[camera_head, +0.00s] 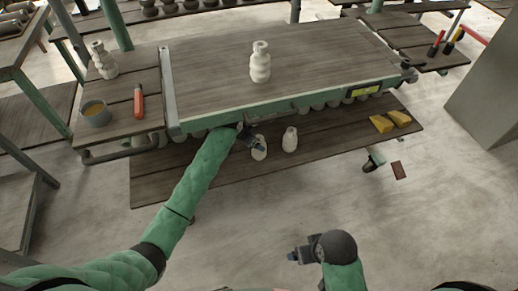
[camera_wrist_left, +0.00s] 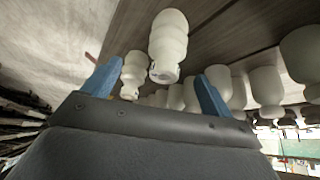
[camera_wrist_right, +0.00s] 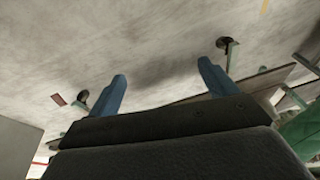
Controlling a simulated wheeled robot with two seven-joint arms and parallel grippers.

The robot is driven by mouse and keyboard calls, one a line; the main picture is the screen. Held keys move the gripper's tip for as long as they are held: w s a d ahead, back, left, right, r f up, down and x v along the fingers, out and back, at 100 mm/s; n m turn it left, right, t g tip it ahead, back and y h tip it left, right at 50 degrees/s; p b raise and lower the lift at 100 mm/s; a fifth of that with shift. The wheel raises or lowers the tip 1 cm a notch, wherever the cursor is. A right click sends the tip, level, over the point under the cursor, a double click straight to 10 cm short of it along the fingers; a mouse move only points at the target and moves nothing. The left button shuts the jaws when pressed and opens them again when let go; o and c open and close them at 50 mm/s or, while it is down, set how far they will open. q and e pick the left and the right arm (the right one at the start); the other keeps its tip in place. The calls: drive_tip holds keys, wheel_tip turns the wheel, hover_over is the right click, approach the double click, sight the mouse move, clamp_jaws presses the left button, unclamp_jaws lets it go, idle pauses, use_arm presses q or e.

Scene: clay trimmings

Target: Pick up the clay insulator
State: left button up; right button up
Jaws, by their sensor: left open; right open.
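Several cream clay insulators show. One stands on the main table top (camera_head: 260,65). On the lower shelf, one insulator (camera_head: 260,150) is beside my left gripper (camera_head: 252,138), and another insulator (camera_head: 290,140) stands to its right. In the left wrist view, my left gripper (camera_wrist_left: 160,76) is open. A ribbed insulator (camera_wrist_left: 168,42) lies between its blue fingers in the picture; contact cannot be told. A smaller-looking insulator (camera_wrist_left: 133,72) is near the left finger. My right gripper (camera_head: 295,255) is low over the floor; in its wrist view (camera_wrist_right: 162,74) it is open and empty.
The table's green front edge (camera_head: 290,103) overhangs the lower shelf (camera_head: 200,185), with more clay pieces under it. A side bench at left holds an insulator (camera_head: 103,62), a grey cup (camera_head: 96,113) and an orange-handled tool (camera_head: 139,102). Yellow blocks (camera_head: 382,124) lie at the shelf's right.

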sight(261, 141)
use_arm(q)
drive_tip(key=shift+w+d+r, duration=0.1)
drive_tip(key=shift+w, duration=0.5)
drive_tip(key=shift+w+d+r, duration=0.1)
drive_tip(key=shift+w, duration=0.45)
drive_tip(key=shift+w+d+f, duration=0.15)
drive_tip(key=shift+w+f, duration=0.05)
drive_tip(key=shift+w, duration=0.1)
drive_tip(key=shift+x, duration=1.15)
drive_tip(key=x, duration=0.1)
drive_tip(key=p+x, duration=0.1)
drive_tip(key=x, duration=0.2)
drive_tip(key=shift+s+d+f, duration=0.1)
drive_tip(key=shift+s, duration=0.2)
drive_tip(key=shift+w+d+f, duration=0.1)
drive_tip(key=shift+w+f, duration=0.05)
drive_tip(key=shift+f, duration=0.3)
drive_tip(key=c, duration=1.3)
drive_tip(key=shift+r, duration=0.1)
drive_tip(key=shift+c, duration=0.6)
use_arm(e)
drive_tip(key=shift+s+d+r+g, duration=0.2)
drive_tip(key=shift+s+d+r, duration=0.15)
drive_tip(key=shift+r, duration=0.2)
drive_tip(key=shift+s+d+r+g, duration=0.25)
drive_tip(key=shift+d+r, duration=0.15)
drive_tip(key=shift+r, duration=0.15)
use_arm(q)
drive_tip(key=shift+r, duration=0.1)
